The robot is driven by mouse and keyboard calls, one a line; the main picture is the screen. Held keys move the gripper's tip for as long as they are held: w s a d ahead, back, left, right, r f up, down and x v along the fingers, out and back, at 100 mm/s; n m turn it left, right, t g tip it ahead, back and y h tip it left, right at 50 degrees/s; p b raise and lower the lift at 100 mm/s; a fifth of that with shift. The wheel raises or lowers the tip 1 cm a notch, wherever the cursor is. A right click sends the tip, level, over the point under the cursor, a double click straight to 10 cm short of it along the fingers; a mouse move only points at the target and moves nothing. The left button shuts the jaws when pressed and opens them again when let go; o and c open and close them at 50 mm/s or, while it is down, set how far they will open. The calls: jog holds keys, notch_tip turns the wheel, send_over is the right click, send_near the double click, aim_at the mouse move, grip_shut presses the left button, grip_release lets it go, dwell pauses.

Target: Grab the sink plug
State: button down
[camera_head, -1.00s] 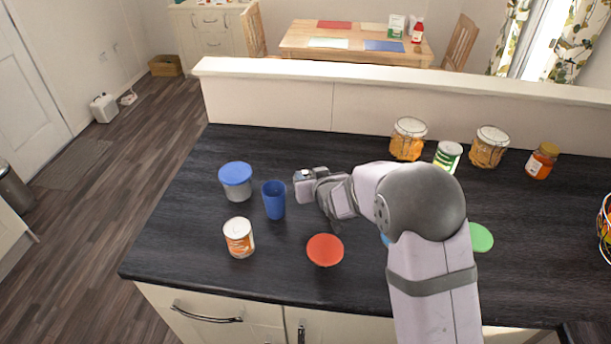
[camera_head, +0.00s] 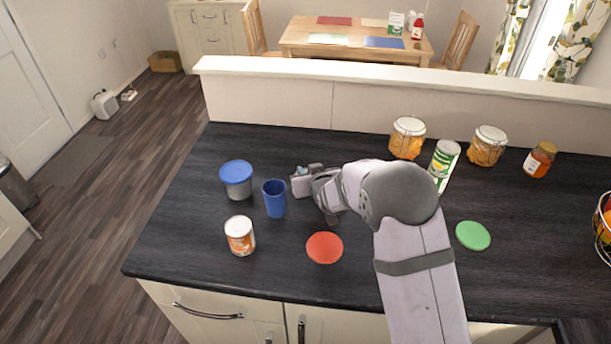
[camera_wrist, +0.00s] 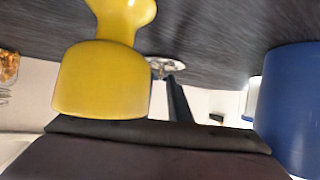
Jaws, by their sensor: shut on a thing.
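The sink plug (camera_wrist: 166,66) shows in the wrist view as a small round silvery disc against the dark worktop. My gripper (camera_wrist: 171,82) is shut on it; a dark finger reaches up to the disc, and the other finger is hard to make out. In the head view my gripper (camera_head: 304,181) is low over the worktop, just right of a blue cup (camera_head: 274,203). The plug cannot be made out clearly there.
A yellow waisted object (camera_wrist: 103,80) stands close beside the plug in the wrist view. A blue-lidded tub (camera_head: 237,185), an orange-labelled can (camera_head: 240,240) and a red disc (camera_head: 324,247) are nearby. Jars stand at the back; a green disc (camera_head: 473,235) lies right.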

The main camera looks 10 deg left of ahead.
notch_tip(320, 180, up, 10)
jog(key=b, duration=0.2)
dwell(0.6)
